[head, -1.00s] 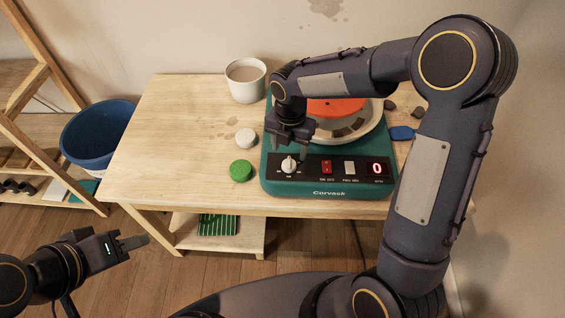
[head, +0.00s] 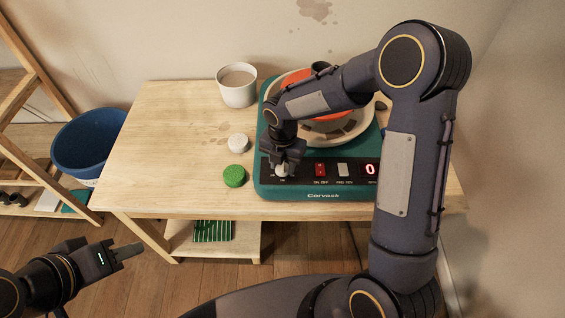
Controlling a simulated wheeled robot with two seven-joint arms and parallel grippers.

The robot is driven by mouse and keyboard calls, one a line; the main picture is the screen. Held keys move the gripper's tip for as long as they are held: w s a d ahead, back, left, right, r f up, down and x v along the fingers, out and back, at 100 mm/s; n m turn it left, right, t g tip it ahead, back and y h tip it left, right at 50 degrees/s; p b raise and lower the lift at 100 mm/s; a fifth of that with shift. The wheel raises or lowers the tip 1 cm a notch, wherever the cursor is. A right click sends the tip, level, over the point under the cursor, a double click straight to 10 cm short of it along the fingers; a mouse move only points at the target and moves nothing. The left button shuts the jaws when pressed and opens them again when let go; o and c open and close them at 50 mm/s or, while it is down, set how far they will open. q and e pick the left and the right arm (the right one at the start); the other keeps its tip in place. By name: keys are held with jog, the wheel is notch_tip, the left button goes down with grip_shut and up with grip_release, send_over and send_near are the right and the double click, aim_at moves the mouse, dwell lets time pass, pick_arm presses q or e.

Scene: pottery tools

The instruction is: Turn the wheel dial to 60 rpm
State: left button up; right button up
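The teal pottery wheel (head: 320,190) stands on the table, with a black front panel. Its white dial (head: 282,170) is at the panel's left end, partly hidden by my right gripper (head: 282,165). The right gripper points down with its fingers at the dial; whether they are closed on it cannot be told. The display (head: 371,170) shows a red 0. A red switch (head: 320,169) and a white switch (head: 343,170) sit between dial and display. My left gripper (head: 128,251) is away from the table at lower left; its finger gap is not clear.
A white round piece (head: 238,143) and a green round piece (head: 234,176) lie left of the wheel. A blue bucket (head: 88,145) is beyond the table's left edge. The table's left part is clear.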

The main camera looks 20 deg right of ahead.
jog(key=shift+c, duration=0.7)
jog(key=shift+m, duration=0.4)
jog(key=m+b, duration=0.1)
jog(key=m, duration=0.3)
jog(key=shift+m+b, duration=0.3)
jog(key=shift+b, duration=0.1)
jog(key=m+b, duration=0.1)
jog(key=m, duration=0.4)
jog(key=shift+m, duration=0.3)
jog(key=o, duration=1)
